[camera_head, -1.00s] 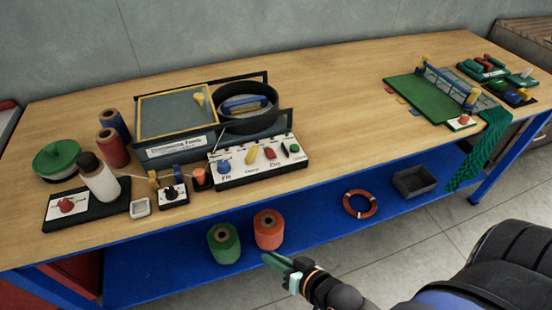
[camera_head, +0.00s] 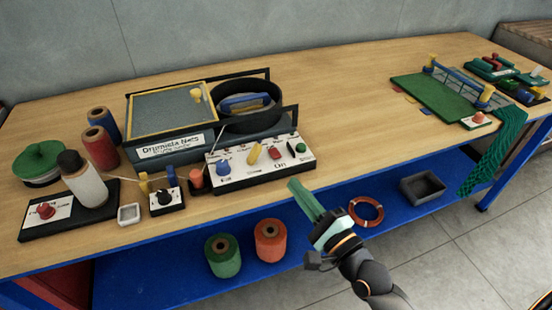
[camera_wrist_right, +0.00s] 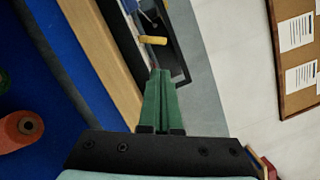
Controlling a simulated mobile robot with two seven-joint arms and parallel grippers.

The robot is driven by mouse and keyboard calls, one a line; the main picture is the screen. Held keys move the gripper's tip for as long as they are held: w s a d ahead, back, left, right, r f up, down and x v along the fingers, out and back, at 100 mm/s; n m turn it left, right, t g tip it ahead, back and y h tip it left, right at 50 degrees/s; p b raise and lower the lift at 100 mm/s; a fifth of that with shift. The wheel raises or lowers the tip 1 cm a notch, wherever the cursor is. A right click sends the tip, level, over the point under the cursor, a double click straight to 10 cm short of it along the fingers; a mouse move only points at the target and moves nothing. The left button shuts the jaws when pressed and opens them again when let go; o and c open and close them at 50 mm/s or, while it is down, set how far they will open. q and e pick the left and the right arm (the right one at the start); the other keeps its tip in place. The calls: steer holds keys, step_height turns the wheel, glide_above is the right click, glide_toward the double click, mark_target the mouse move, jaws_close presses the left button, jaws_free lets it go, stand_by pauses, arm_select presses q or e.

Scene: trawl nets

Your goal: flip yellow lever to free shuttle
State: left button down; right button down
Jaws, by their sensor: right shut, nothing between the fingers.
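The yellow lever (camera_head: 254,153) stands tilted on the white control panel (camera_head: 240,176), between a blue knob (camera_head: 223,167) and a red control (camera_head: 274,153). A blue elongated piece (camera_head: 244,102), which looks like the shuttle, lies in the round black holder (camera_head: 270,117) behind the panel. My right gripper (camera_head: 294,185) has green fingers, shut and empty, in front of the panel's right part and apart from the lever. In the right wrist view its fingers (camera_wrist_right: 160,75) point toward a yellow piece (camera_wrist_right: 152,40); I cannot tell whether that is the lever. My left gripper is out of view.
A yellow-framed lid (camera_head: 170,115) is left of the holder. Spools (camera_head: 98,148) and a small black switch box (camera_head: 167,200) stand farther left. A green mat (camera_head: 435,96) lies at the right. The tabletop (camera_head: 345,120) between is clear.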

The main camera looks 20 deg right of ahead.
mark_target(272, 166)
steer(key=shift+w, duration=0.1)
steer(key=x, duration=0.8)
steer(key=shift+a, duration=0.1)
steer(key=shift+x, duration=0.9)
